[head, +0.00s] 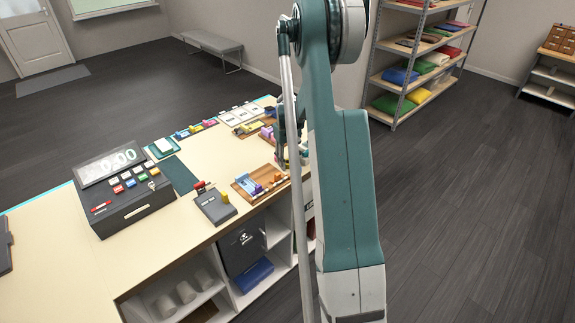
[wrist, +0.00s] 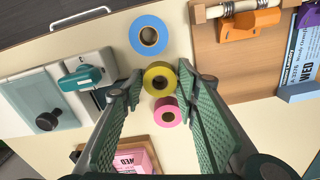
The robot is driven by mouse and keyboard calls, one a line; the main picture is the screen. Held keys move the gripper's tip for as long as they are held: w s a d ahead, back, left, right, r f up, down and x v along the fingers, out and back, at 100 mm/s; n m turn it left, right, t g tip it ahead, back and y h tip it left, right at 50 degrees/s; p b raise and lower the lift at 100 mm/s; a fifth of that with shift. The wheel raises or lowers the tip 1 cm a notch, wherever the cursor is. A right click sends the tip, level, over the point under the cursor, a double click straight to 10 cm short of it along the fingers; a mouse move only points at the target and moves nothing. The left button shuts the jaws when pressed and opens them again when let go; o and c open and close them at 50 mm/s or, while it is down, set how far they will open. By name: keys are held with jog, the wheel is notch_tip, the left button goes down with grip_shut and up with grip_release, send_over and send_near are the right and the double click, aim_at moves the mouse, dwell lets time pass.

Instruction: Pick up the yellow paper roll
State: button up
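The yellow paper roll (wrist: 159,67) shows in the wrist view with its round end and dark core facing the camera. It is in line between a blue roll (wrist: 149,36) and a pink roll (wrist: 167,112). My gripper (wrist: 159,83) is open, with its two green padded fingers apart on the left and right of the yellow roll. The right fingertip appears very near the roll's edge; I cannot tell whether it touches. In the head view my gripper is over the far right part of the counter, mostly hidden by my arm, and the yellow roll cannot be made out.
In the wrist view, a wooden tray (wrist: 215,75) with an orange dispenser (wrist: 250,24) and a blue box (wrist: 300,70) lies right. A pale device with a teal lever (wrist: 80,77) stands left. A pink box (wrist: 135,160) is near the bottom. The counter (head: 140,245) has clear patches.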

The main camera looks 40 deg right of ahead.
aim_at(287, 162)
dwell(0.5)
jog(key=c, duration=0.4)
jog(key=shift+r, duration=0.2)
jog(key=shift+c, duration=0.3)
notch_tip(287, 162, up, 10)
jog(key=shift+f+b, duration=0.15)
jog(key=shift+b, duration=0.15)
